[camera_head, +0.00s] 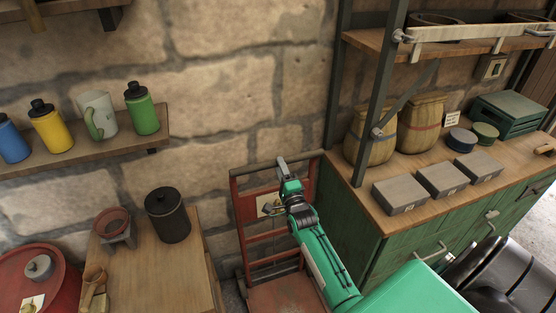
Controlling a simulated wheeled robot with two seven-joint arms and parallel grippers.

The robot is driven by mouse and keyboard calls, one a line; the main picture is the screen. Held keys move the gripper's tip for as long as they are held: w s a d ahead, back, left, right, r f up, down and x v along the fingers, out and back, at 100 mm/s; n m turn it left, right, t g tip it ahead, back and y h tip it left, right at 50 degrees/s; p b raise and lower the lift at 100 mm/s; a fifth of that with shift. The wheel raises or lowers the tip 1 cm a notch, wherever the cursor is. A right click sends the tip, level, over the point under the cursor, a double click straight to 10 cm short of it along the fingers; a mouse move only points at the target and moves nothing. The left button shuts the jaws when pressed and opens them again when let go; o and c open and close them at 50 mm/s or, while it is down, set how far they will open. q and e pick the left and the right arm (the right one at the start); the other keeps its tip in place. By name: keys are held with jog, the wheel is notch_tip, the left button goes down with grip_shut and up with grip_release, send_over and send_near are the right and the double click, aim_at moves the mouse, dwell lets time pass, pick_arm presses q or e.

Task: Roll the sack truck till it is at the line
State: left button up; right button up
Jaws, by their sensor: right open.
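The sack truck (238,205) is a red upright frame with cross bars and a red plate at its foot. It stands on the floor against the stone wall, between the wooden table and the green cabinet. My right gripper (282,164) is at the truck's top bar, in front of the frame. It is open, and I cannot tell whether it touches the bar. My right arm hides part of the truck's right side and foot. My left gripper is not in view. No floor line shows in this view.
The wooden table (150,270) on the left holds a dark canister (167,214). A red drum (55,275) stands at lower left. The green cabinet (350,235) closes off the truck's right side. A shelf (80,153) holds bottles and a mug.

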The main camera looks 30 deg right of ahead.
jog(key=shift+x, duration=1.45)
grip_shut()
